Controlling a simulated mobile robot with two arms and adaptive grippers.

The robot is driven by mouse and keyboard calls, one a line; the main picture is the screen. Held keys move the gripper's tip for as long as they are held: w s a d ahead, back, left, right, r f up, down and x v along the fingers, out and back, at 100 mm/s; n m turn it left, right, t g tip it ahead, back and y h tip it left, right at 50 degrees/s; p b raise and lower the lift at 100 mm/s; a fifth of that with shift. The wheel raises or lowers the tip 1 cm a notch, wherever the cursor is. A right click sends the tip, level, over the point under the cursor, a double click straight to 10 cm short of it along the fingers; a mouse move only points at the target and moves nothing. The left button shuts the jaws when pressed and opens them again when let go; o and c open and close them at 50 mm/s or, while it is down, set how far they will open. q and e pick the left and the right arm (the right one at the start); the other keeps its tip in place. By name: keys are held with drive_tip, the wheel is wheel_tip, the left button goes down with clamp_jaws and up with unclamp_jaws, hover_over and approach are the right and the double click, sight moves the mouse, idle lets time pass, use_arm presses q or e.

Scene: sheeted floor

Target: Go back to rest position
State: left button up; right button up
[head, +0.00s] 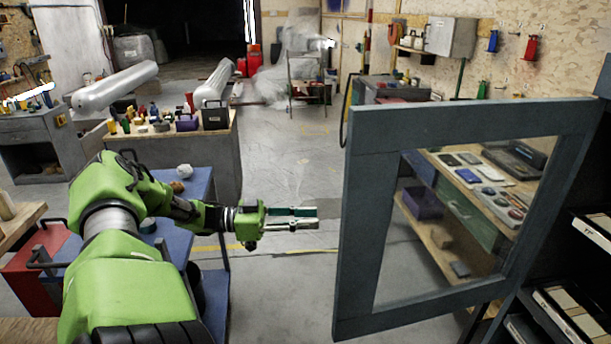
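My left gripper (304,218) is at the end of the green arm that comes in from the left. Its two fingers point right and are apart, with a gap between them and nothing in it. The fingertips are left of a dark framed door (362,215) with a see-through panel, and look apart from it. My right gripper is not in view.
The framed door stands open at the right, beside dark shelves (560,310) with trays. A blue table (205,185) is under my arm. A workbench (170,145) stands behind it. The floor (290,270) between table and door is clear.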

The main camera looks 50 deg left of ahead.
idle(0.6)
